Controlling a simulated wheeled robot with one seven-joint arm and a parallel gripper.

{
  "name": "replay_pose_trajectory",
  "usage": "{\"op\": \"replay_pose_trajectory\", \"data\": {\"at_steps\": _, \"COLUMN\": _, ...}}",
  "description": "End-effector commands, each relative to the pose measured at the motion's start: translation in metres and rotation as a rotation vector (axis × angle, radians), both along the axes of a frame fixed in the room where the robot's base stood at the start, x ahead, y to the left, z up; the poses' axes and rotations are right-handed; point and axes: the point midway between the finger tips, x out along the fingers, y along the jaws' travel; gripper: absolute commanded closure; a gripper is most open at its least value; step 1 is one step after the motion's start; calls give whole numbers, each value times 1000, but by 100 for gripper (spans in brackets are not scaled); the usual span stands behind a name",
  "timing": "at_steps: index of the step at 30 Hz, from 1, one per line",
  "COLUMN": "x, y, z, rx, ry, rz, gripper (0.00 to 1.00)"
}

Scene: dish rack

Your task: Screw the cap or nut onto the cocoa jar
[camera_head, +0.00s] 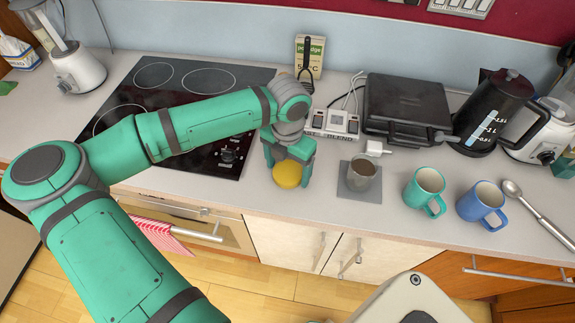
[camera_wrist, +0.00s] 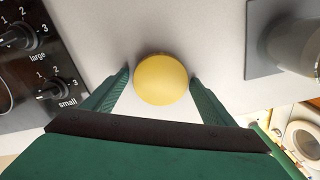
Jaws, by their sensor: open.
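A round yellow cap (camera_head: 287,175) lies at the front edge of the counter, right of the hob. It also shows in the wrist view (camera_wrist: 162,79), between the two fingers of my gripper (camera_wrist: 160,84). My gripper, also in the head view (camera_head: 289,160), points down over the cap and is open. The fingers stand on either side of the cap, with a narrow gap at each side in the wrist view. The jar (camera_head: 362,175), glassy with brown contents, stands upright without a lid on a grey square mat (camera_head: 361,196), right of the gripper. It is partly visible in the wrist view (camera_wrist: 295,38).
A teal mug (camera_head: 425,188) and a blue mug (camera_head: 482,203) stand right of the jar. A white device (camera_head: 330,123), a black grill (camera_head: 405,105) and a kettle (camera_head: 492,115) stand behind. Hob knobs (camera_wrist: 22,37) are left of my gripper. The counter between cap and mat is clear.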

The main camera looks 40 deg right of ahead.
Motion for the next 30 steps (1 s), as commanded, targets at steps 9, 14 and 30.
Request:
{"op": "replay_pose_trajectory", "data": {"at_steps": 9, "x": 0, "y": 0, "z": 0, "rx": 0, "ry": 0, "rz": 0, "gripper": 48}}
{"op": "replay_pose_trajectory", "data": {"at_steps": 14, "x": 0, "y": 1, "z": 0, "rx": 0, "ry": 0, "rz": 1, "gripper": 60}}
{"op": "replay_pose_trajectory", "data": {"at_steps": 30, "x": 1, "y": 0, "z": 37, "rx": -2, "ry": -2, "rz": 1, "gripper": 60}}
